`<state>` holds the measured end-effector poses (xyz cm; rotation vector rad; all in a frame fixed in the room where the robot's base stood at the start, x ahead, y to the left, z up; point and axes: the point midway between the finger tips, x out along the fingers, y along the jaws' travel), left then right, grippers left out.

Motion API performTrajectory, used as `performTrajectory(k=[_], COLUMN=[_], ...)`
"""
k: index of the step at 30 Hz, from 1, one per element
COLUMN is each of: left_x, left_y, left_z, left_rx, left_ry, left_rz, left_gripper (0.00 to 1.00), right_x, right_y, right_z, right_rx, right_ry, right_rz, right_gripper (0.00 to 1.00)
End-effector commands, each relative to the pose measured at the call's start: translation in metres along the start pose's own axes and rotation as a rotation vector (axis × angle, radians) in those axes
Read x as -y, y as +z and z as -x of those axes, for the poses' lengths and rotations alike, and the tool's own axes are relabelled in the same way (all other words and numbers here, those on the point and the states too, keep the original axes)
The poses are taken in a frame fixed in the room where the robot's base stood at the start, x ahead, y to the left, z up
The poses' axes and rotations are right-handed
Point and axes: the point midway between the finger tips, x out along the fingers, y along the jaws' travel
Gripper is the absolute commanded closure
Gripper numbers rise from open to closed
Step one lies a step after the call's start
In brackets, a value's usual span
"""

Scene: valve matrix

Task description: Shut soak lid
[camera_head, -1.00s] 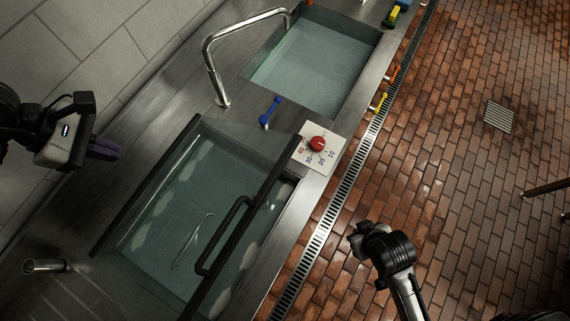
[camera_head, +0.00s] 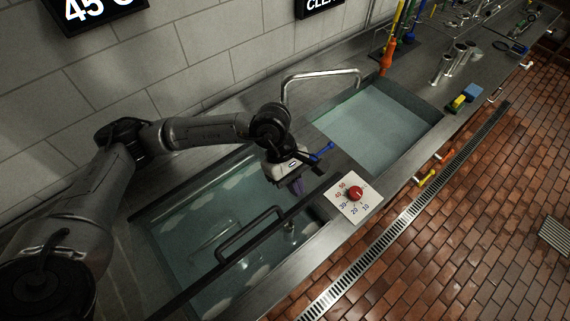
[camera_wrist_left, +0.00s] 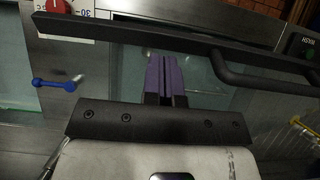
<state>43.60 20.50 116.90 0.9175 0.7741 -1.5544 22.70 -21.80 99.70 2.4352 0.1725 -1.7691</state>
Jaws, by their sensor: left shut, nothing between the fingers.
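The soak lid is a clear pane with a dark front bar (camera_head: 270,226) and a dark loop handle (camera_head: 246,232), over the water-filled near basin (camera_head: 318,228). The bar appears raised above the basin's front rim; how far is hard to tell. My left gripper (camera_head: 297,187) is shut and empty, its purple fingers close to the bar's right end. In the left wrist view the fingers (camera_wrist_left: 166,77) point at the bar (camera_wrist_left: 190,40), with the handle (camera_wrist_left: 245,75) to their right. Whether they touch the lid I cannot tell. My right gripper is not in view.
A white dial plate with a red knob (camera_head: 355,194) sits on the counter by the lid's right end. A blue lever (camera_head: 322,153) is behind my left gripper. A faucet (camera_head: 320,76) arches over the second basin (camera_head: 375,128).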

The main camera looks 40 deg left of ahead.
Motion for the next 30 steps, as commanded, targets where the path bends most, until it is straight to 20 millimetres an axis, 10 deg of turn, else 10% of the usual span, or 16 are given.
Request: performTrajectory(k=[23,30], left_x=[0.000,0.000], left_y=[0.000,-0.003], left_z=[-0.030,-0.088], left_rx=[-0.004,-0.114], left_ry=[-0.001,-0.007], left_rz=[-0.001,-0.007], left_gripper=[1.00,1.00], right_x=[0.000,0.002], right_y=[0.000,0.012], right_z=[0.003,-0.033], right_rx=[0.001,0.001], right_ry=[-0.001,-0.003], right_rz=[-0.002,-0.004], right_gripper=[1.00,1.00])
